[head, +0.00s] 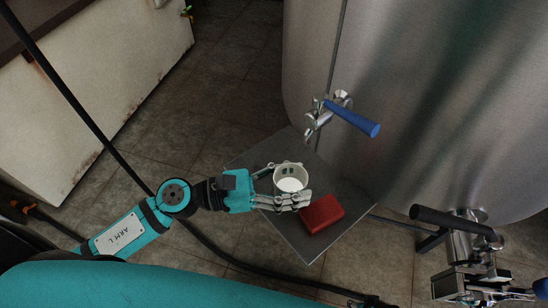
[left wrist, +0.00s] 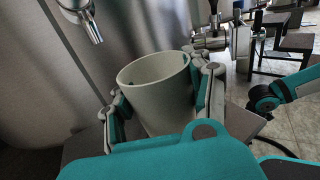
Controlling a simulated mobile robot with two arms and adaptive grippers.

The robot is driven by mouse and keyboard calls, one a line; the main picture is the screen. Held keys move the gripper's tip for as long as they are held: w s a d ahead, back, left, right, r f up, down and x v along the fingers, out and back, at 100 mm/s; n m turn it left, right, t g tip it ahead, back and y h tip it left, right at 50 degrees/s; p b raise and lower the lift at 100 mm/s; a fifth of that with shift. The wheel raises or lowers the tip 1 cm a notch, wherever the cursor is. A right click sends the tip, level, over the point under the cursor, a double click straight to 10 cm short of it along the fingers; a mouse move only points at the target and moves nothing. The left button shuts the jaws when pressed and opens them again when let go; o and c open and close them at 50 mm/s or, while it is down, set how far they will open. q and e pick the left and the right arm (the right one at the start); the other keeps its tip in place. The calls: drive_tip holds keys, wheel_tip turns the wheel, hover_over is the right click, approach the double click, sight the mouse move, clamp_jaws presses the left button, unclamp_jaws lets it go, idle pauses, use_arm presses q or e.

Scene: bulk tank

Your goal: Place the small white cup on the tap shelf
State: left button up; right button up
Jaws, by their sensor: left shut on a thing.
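The small white cup (head: 292,185) is upright between the fingers of my left gripper (head: 284,187), which is shut on it. The left wrist view shows the cup (left wrist: 157,92) with a finger pad on each side and its open rim up. The dark grey tap shelf (head: 305,245) lies under the cup in the head view; I cannot tell whether the cup's base touches it. The tap (head: 318,117) with its blue handle (head: 352,118) is on the tank just beyond the cup; its spout (left wrist: 92,28) shows in the left wrist view. My right gripper is not seen.
A red block (head: 321,214) lies on the shelf, close to the right of my left gripper's fingers. The steel tank (head: 430,90) rises behind the shelf. A valve with a black handle (head: 455,222) sticks out at the lower right. A dark hose (head: 215,252) runs across the tiled floor.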

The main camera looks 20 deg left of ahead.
use_arm(q)
drive_tip(key=w+a, duration=0.2)
drive_tip(key=w, duration=0.1)
drive_tip(key=w+a, duration=0.3)
drive_tip(key=w+a+f+b, duration=0.1)
drive_tip(key=w+a, duration=0.1)
drive_tip(key=w, duration=0.1)
drive_tip(key=shift+w+a, duration=0.15)
drive_tip(key=shift+a, duration=0.2)
wheel_tip(320, 180, down, 3)
drive_tip(key=shift+f+b, duration=0.2)
drive_tip(key=shift+b, duration=0.1)
drive_tip(key=shift+f, duration=0.1)
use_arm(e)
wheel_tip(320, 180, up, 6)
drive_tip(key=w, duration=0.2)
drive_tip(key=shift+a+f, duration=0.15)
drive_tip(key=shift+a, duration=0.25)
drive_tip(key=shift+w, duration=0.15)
use_arm(q)
drive_tip(key=shift+f, duration=0.1)
drive_tip(key=o, duration=1.2)
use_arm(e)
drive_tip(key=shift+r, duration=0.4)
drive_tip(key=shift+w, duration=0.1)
